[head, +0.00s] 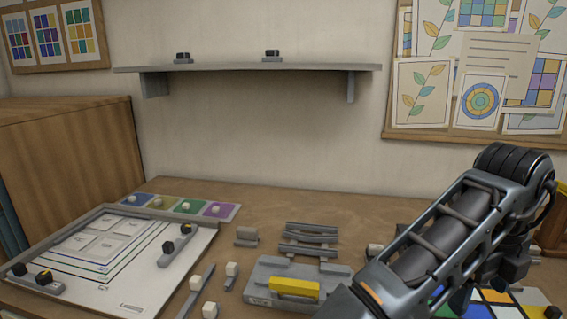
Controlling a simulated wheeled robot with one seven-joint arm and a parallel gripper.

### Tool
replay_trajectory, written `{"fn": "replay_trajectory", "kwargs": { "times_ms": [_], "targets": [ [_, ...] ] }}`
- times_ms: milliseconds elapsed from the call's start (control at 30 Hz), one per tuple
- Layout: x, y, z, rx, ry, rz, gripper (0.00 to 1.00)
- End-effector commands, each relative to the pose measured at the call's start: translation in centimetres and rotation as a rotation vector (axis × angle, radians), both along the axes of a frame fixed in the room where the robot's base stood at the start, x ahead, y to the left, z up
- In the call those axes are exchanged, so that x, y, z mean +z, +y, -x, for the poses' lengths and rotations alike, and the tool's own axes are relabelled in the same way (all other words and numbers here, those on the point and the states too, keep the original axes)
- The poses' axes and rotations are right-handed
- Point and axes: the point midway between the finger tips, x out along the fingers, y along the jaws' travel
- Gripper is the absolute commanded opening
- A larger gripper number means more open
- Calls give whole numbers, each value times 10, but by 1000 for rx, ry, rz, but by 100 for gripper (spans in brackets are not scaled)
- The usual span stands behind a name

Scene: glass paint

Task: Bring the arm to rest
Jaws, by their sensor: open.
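My arm (430,250) rises from the bottom middle to a dark, ringed joint (515,165) at the right. Below that joint, dark arm parts (508,262) hang over the right side of the table, above the coloured panel. I cannot make out gripper fingers among them. No held object shows. The arm hides part of the table's right side.
The wooden table (270,212) holds a white drawing board (150,285) at left, a strip of coloured squares (219,210), a grey block with a yellow bar (294,288), small white-topped pieces and a coloured panel (497,297). A grey shelf (250,68) hangs on the back wall.

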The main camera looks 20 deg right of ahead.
Motion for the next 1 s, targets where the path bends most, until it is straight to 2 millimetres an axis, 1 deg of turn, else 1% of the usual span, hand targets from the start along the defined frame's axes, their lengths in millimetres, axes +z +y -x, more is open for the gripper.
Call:
{"fn": "replay_trajectory", "kwargs": {
  "times_ms": [167, 367, 500, 633, 700, 800, 900, 1000],
  "targets": [
    [3, -27, 7, 71, 24, 130, 87],
    [13, -66, 14, 204, 77, 335, 87],
    [28, -99, 18, 359, 151, 542, 87],
    [46, -125, 16, 554, 256, 763, 87],
    [55, -133, 13, 664, 316, 874, 87],
    [65, -138, 6, 825, 403, 1018, 87],
    [69, -134, -2, 993, 488, 1148, 87],
    [67, -124, -11, 1165, 570, 1266, 87]
  ]
}}
